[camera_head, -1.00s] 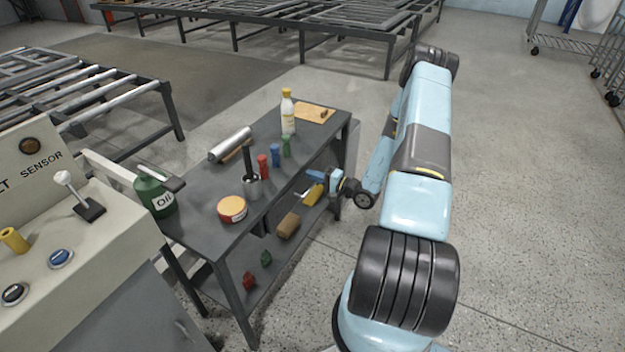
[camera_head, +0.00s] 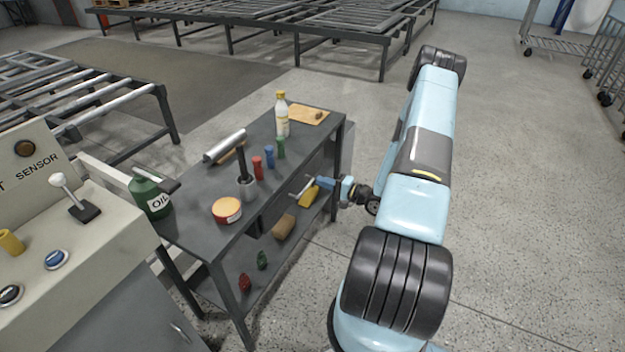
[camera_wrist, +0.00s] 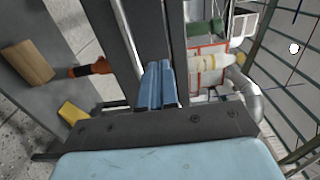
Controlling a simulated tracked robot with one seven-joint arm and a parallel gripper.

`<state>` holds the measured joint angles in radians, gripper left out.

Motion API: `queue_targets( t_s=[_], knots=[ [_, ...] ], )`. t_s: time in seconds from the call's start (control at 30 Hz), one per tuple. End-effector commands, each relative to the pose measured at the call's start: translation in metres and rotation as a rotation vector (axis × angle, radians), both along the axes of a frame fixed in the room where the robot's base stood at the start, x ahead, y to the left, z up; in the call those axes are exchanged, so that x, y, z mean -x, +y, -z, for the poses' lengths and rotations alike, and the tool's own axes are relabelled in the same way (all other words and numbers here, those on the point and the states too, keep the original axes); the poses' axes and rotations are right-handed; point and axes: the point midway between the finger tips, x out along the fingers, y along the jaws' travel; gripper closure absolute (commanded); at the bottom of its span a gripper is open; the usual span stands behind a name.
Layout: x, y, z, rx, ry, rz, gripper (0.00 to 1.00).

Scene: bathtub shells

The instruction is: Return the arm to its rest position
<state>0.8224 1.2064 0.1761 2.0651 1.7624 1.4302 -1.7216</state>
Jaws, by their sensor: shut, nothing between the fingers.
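My arm reaches forward along the right of the table in the head view, bent at the elbow.
The dark table (camera_head: 190,225) carries a white bottle (camera_head: 282,115), a red-and-yellow tin (camera_head: 227,210), a green oil can (camera_head: 150,197) and several small coloured items. A yellow item (camera_head: 309,197) and a brown block (camera_head: 284,227) lie on the lower shelf.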

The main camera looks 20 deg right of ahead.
Motion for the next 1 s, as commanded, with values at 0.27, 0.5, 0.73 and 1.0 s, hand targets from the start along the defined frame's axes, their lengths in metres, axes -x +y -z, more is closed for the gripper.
queue_targets(
  t_s=[0.27,0.5,0.73,1.0],
  knots=[
    [0.041,-0.032,0.001,0.000,0.002,0.004,1.00],
    [0.057,-0.043,0.001,0.000,0.002,0.002,1.00],
    [0.059,-0.044,-0.001,0.002,0.002,-0.004,1.00],
    [0.049,-0.020,-0.051,0.029,0.025,-0.160,1.00]
  ],
)
